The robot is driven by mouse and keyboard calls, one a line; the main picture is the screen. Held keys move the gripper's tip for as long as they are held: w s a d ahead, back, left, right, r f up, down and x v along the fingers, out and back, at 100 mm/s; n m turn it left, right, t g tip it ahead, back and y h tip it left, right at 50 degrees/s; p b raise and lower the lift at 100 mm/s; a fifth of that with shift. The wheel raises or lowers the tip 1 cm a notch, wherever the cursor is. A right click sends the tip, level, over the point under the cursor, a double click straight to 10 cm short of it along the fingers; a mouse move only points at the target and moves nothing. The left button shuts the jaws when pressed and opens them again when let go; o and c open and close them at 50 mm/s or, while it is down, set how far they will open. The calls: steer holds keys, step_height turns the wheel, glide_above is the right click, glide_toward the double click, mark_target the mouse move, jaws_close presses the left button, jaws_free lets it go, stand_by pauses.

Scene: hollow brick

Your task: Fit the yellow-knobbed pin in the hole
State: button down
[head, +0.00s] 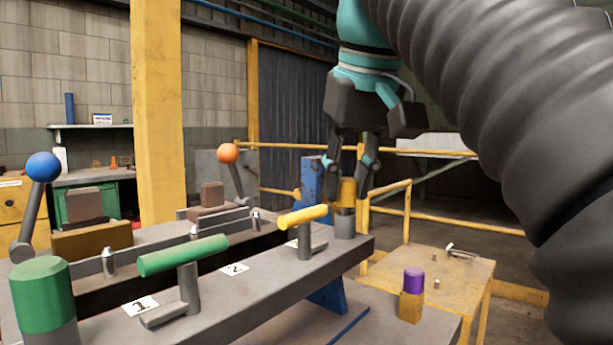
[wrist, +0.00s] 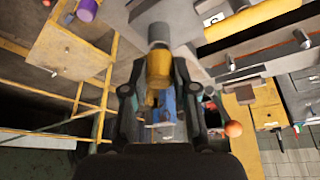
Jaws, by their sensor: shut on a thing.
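The yellow-knobbed pin (head: 347,191) is at the far right end of the grey bench (head: 270,268), with its yellow knob up. My gripper (head: 348,182) is above that end, pointing down, its fingers shut on either side of the knob. In the wrist view the yellow knob (wrist: 159,68) is between the fingertips of my gripper (wrist: 156,84). A short grey cylinder (head: 344,223) is directly below the knob; it also shows in the wrist view (wrist: 158,34). I cannot tell whether this is part of the pin or a socket. No open hole is visible there.
Yellow-handled (head: 303,216) and green-handled (head: 183,255) T-levers stand along the bench. A green-knobbed post (head: 42,293) is at the near left. Orange-balled (head: 228,153) and blue-balled (head: 43,167) levers stand behind. A purple-topped block (head: 412,293) sits lower right, near a small yellow table (head: 455,268).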

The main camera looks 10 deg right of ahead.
steer(key=shift+f+b, duration=0.3)
steer(key=shift+f, duration=0.2)
steer(key=c, duration=0.8)
jaws_free()
